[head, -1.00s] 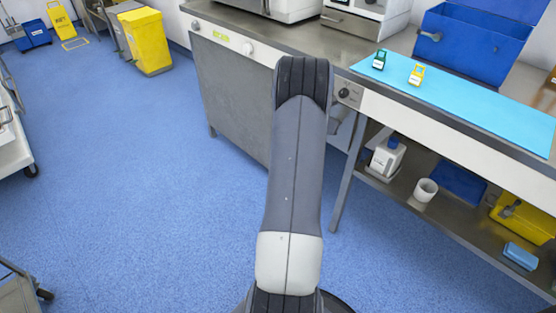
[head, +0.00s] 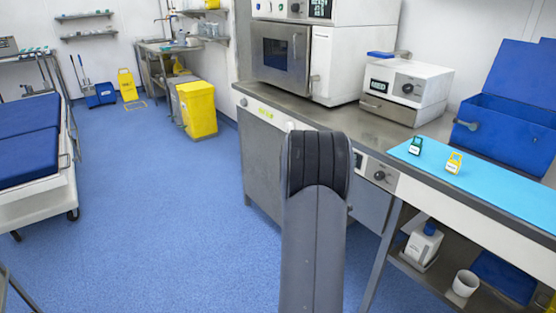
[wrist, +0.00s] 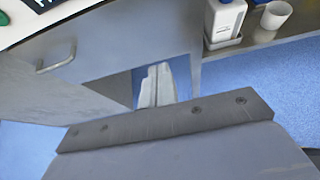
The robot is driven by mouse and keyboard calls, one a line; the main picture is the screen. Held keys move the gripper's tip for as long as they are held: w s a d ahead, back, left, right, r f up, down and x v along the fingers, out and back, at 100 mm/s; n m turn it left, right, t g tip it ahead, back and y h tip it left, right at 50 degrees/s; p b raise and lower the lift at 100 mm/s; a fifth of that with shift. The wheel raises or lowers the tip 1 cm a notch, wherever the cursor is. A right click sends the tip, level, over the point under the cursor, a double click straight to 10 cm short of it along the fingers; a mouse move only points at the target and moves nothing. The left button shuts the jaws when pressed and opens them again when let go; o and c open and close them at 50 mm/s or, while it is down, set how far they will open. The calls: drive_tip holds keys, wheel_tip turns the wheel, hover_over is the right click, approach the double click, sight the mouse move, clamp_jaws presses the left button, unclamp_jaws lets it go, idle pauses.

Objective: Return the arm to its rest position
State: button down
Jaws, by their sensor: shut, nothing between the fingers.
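My arm (head: 314,235) rises from the bottom of the head view, its dark joint in front of the steel counter. My gripper is hidden in the head view. In the wrist view, the pale fingers of my gripper (wrist: 156,87) are together and empty. They show against the blue floor and the grey cabinet front, beyond a dark bracket of my own wrist. I see no contact between the fingers and anything else.
A white bottle (wrist: 225,22) and a cup (wrist: 276,14) stand on the lower shelf. Blue floor (head: 150,240) is clear at left.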

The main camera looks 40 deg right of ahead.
approach(372, 203)
wheel_tip(372, 203, down, 3)
drive_tip(key=d, duration=0.4)
drive_tip(key=shift+s+d+f, duration=0.15)
drive_tip(key=shift+s+d, duration=0.05)
drive_tip(key=shift+d, duration=0.5)
